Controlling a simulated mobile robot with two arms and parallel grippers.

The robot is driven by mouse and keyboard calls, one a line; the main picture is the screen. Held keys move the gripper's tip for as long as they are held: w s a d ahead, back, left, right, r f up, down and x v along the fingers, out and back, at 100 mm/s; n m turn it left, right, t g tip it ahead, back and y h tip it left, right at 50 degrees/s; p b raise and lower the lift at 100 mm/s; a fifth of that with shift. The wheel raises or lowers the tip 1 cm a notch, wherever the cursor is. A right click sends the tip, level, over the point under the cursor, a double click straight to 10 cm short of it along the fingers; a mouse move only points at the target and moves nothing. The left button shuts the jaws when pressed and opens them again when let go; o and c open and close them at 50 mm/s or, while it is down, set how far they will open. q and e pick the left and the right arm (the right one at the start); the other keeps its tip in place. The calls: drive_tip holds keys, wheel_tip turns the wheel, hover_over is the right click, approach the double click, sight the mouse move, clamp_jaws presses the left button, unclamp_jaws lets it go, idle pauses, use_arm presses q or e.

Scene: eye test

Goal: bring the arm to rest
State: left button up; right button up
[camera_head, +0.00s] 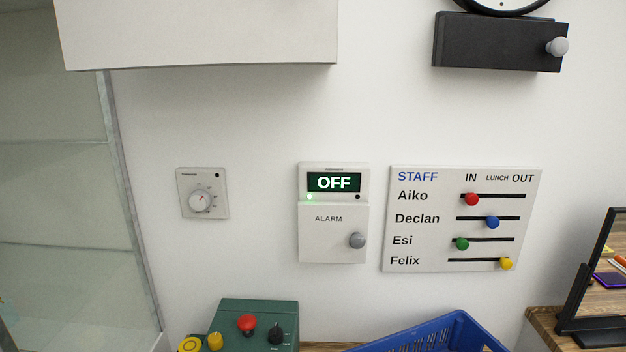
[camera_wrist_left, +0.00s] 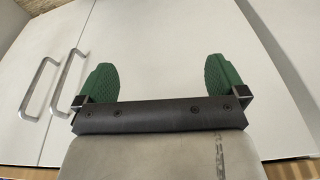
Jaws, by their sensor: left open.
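My left gripper (camera_wrist_left: 160,82) shows in the left wrist view with its two green fingers spread wide apart. Nothing is between them. Behind the fingers are white cabinet doors (camera_wrist_left: 140,40); I cannot tell how far away they are. Neither of my arms shows in the head view, and my right gripper is in no view.
On the white wall are a dial thermostat (camera_head: 202,194), an alarm panel (camera_head: 334,240) reading OFF, and a staff board (camera_head: 420,250) with sliders. Below stand a green control box (camera_head: 255,315) and a blue crate (camera_head: 440,335). A glass cabinet (camera_head: 60,190) is at left.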

use_arm(q)
drive_tip(key=s+a+f+g, duration=0.1)
drive_tip(key=s+a+f, duration=0.2)
drive_tip(key=s+f, duration=1.5)
wheel_tip(320, 180, down, 3)
drive_tip(key=shift+f+g, duration=0.15)
drive_tip(key=shift+g, duration=0.15)
drive_tip(key=shift+w+a, duration=0.1)
